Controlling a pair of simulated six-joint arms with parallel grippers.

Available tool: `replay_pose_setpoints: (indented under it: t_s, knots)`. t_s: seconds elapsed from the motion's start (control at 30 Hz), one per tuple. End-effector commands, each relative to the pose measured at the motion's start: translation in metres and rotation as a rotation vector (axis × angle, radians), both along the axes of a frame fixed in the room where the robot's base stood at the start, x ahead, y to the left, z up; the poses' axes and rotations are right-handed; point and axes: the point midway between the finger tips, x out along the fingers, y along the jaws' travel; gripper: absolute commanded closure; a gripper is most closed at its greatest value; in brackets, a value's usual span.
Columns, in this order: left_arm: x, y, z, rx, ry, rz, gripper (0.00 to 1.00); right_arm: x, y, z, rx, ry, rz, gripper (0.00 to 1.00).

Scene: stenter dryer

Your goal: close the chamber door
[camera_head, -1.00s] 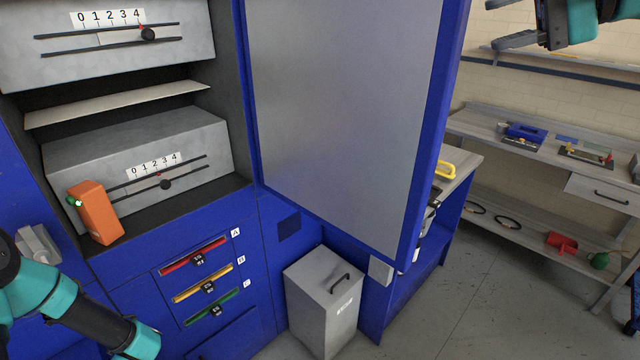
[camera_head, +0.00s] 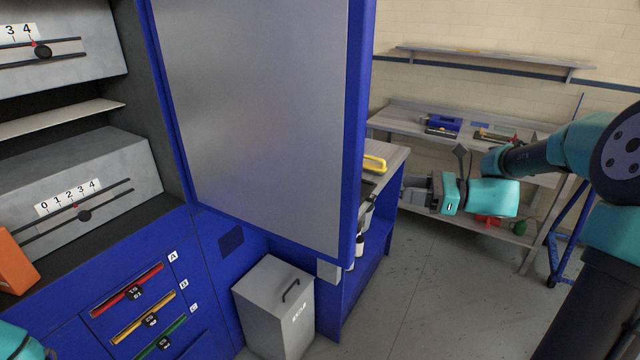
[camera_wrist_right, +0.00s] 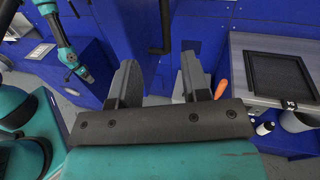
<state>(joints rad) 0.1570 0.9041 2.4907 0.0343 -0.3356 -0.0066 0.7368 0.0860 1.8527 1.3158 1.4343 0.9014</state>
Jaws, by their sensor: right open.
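The chamber door (camera_head: 265,120) is a tall grey panel in a blue frame. It stands swung open, jutting out from the blue machine. My right gripper (camera_head: 405,188) is beyond the door's free edge, to its right, pointing left; the fingers are small and partly hard to make out. In the right wrist view the gripper (camera_wrist_right: 160,85) is open, with nothing between its two fingers. A dark upright bar (camera_wrist_right: 165,25) on a blue surface shows just past the fingers, apart from them. Only a piece of my left arm shows at the lower left of the head view.
A grey bin (camera_head: 275,305) stands on the floor below the door. A bench with a yellow-handled item (camera_head: 374,163) is behind the door. A workbench (camera_head: 400,122) lines the back wall. The floor between is clear.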

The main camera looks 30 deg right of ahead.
Motion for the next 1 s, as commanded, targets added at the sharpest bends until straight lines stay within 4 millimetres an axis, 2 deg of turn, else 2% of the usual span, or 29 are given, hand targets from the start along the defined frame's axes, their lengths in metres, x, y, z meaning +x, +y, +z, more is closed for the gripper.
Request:
replay_pose_setpoints:
  t_s: [0.1,0.57,0.77,1.0]
  knots:
    - [-0.002,-0.006,-0.001,-0.011,-0.009,-0.039,0.11,-0.001,-0.003,-0.01,0.074,0.036,-0.033,0.57]
    - [-0.002,-0.006,-0.001,-0.011,-0.01,-0.039,0.11,0.003,0.002,-0.009,0.075,0.035,-0.031,0.57]
    - [-0.002,-0.006,-0.001,-0.011,-0.01,-0.038,0.11,0.019,0.018,-0.009,0.074,0.034,-0.028,0.57]
    - [-0.002,-0.006,-0.001,-0.011,-0.01,-0.038,0.11,0.047,0.047,-0.009,0.074,0.034,-0.027,0.57]
